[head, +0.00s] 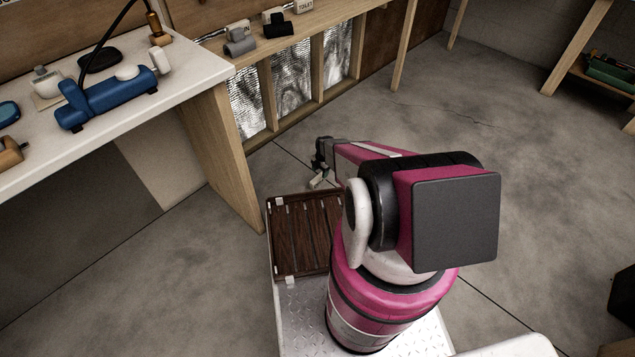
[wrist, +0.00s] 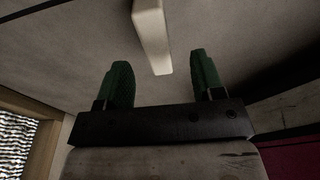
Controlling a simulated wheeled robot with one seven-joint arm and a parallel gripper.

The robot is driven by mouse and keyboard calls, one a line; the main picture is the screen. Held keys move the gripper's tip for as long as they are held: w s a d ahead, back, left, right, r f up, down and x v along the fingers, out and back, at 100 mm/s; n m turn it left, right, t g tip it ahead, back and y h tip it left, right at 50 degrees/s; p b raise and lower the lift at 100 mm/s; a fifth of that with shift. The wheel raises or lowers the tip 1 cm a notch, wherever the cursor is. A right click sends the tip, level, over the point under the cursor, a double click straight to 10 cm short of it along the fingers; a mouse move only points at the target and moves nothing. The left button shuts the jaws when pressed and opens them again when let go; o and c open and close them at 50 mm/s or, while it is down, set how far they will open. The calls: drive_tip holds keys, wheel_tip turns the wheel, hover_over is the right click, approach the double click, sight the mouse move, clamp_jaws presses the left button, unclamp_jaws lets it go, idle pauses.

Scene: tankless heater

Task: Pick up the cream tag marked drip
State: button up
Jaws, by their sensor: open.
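I cannot make out a tag marked drip in either view. In the head view, a small pale tag with dark lettering (head: 239,27) stands on the wooden ledge at the top, behind a grey fitting. Another pale tag, which seems to read toilet (head: 305,6), stands further right. A third pale piece (head: 271,13) is partly hidden by a black fitting. In the wrist view, my gripper (wrist: 160,64) is open, with green finger pads apart and nothing held.
A white-topped bench (head: 190,62) at left holds a blue device (head: 108,98) and small items. The wooden ledge (head: 345,8) runs above foil-backed panels. A pale bar (wrist: 152,35) shows beyond my fingers in the wrist view. The concrete floor at right is mostly clear.

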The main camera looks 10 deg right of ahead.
sight(318, 178)
drive_tip(key=f, duration=0.2)
drive_tip(key=a+f, duration=0.1)
drive_tip(key=f, duration=0.2)
drive_tip(key=shift+s+a+f, duration=0.2)
drive_tip(key=shift+f, duration=0.1)
clamp_jaws()
